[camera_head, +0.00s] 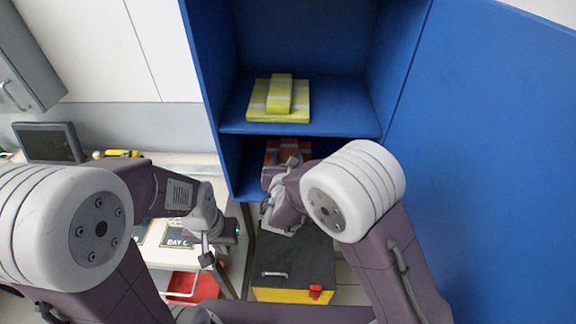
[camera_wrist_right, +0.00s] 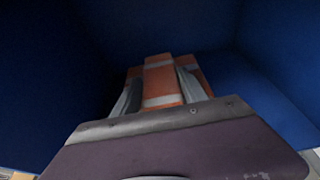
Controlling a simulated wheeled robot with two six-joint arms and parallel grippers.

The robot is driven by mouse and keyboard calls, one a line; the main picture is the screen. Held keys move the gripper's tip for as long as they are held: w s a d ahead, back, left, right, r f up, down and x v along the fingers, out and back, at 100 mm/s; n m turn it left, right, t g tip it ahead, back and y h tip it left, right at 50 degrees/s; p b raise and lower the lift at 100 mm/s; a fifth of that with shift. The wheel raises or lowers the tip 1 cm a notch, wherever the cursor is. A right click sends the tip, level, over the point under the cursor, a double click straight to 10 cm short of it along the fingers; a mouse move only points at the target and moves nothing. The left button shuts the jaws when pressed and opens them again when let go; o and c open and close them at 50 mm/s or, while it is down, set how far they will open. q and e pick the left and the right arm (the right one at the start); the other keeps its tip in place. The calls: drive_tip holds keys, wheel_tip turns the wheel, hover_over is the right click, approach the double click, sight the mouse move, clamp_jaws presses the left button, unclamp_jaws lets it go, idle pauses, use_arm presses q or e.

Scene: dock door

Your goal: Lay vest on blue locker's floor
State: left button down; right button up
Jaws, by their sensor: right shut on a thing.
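The blue locker (camera_head: 408,70) stands open, with an upper shelf and a lower compartment. An orange folded vest with pale bands (camera_head: 273,150) is inside the lower compartment. My right gripper (camera_head: 283,163) reaches in there and is shut on it. In the right wrist view the fingers (camera_wrist_right: 158,92) grip the raised middle strip of the vest (camera_wrist_right: 160,70). Whether the vest touches the locker's floor cannot be told. My left gripper (camera_head: 222,256) hangs by the white bench, away from the locker; its jaw opening is unclear.
A yellow folded vest (camera_head: 262,112) lies on the upper shelf. A black-and-yellow toolbox (camera_head: 300,258) stands below the locker. The white bench (camera_head: 178,164) at left carries a dark screen (camera_head: 48,142) and signs. A red bin (camera_head: 190,285) is under it.

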drive_tip(key=shift+s, duration=0.15)
drive_tip(key=shift+s+f, duration=0.2)
wheel_tip(320, 180, down, 3)
drive_tip(key=shift+r+p, duration=0.1)
drive_tip(key=shift+p, duration=0.3)
drive_tip(key=shift+w+f, duration=0.35)
drive_tip(key=shift+f, duration=0.1)
drive_tip(key=shift+s+b, duration=0.3)
drive_tip(key=shift+b, duration=0.05)
drive_tip(key=o, duration=1.5)
drive_tip(key=shift+c, duration=0.2)
use_arm(q)
drive_tip(key=shift+s+r, duration=0.2)
use_arm(e)
drive_tip(key=shift+w+f, duration=0.1)
drive_tip(key=shift+w, duration=0.05)
